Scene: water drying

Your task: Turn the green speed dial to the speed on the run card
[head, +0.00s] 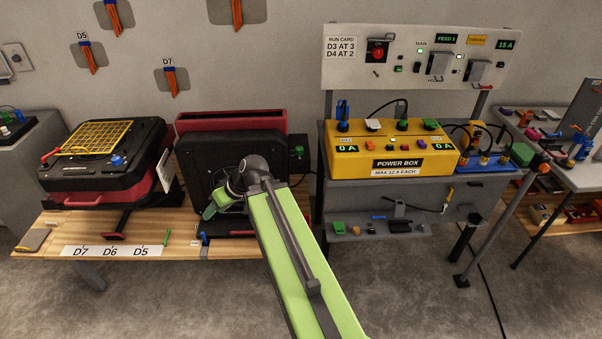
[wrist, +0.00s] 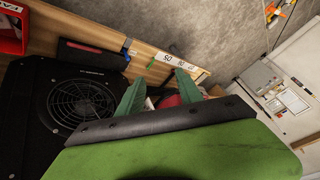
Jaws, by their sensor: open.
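The run card (head: 341,47) on the upright panel reads "D3 AT 3" and "D4 AT 2". A small green part (head: 299,152) shows at the right side of the black dryer unit (head: 200,155); I cannot tell whether it is the speed dial, nor read a setting. A green-topped knob (head: 402,122) stands on the yellow power box (head: 345,165). My gripper (head: 211,211) is open in front of the black unit, left of the green part. In the wrist view its green fingers (wrist: 160,89) are spread and nothing shows held between them.
The wooden bench (head: 55,244) carries a second black unit with a yellow grille (head: 95,138) and a D7, D6, D5 label strip (head: 112,251). A black fan unit (wrist: 82,104) lies left of my fingers in the wrist view. Floor in front is clear.

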